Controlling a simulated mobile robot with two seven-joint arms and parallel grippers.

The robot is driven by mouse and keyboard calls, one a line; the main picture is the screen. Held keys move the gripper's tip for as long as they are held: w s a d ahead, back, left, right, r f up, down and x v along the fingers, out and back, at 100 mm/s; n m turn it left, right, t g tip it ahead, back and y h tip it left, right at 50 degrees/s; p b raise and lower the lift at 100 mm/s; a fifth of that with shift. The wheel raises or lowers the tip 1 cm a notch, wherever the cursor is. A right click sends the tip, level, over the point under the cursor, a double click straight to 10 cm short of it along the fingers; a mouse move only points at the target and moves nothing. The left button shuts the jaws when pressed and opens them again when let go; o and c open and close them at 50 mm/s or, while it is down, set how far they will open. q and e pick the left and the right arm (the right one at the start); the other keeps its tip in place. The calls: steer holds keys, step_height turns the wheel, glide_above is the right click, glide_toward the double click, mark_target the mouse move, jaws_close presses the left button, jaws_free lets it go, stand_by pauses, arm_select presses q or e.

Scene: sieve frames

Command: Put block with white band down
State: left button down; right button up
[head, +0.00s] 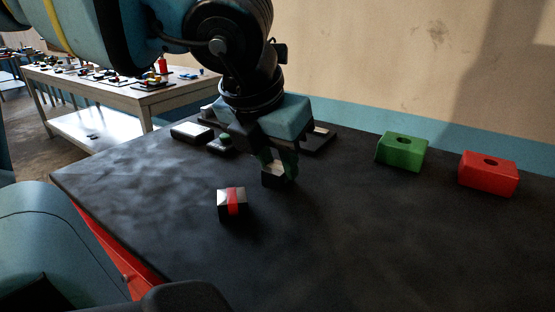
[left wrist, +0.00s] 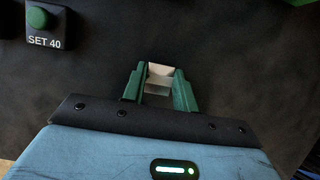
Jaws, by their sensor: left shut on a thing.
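My left gripper (head: 279,163) points down over the dark table and is shut on a small block (head: 274,179). In the left wrist view the block (left wrist: 158,82) sits between the green fingers (left wrist: 158,88), with pale and greyish faces showing. The fingers cover its sides. It is low over the table top; I cannot tell whether it touches. A second block, dark and pale with a red band (head: 232,203), stands apart on the table, to the left and nearer. My right gripper is not in view.
A green box with a round hole (head: 402,153) and a red one (head: 487,174) stand at the back right. A button box marked SET 40 (left wrist: 46,27) and a pale-topped item (head: 191,131) are at the back left. The table's middle and front right (head: 370,240) are clear.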

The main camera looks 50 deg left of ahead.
mark_target(277, 168)
arm_select(q)
steer(key=shift+r, duration=0.2)
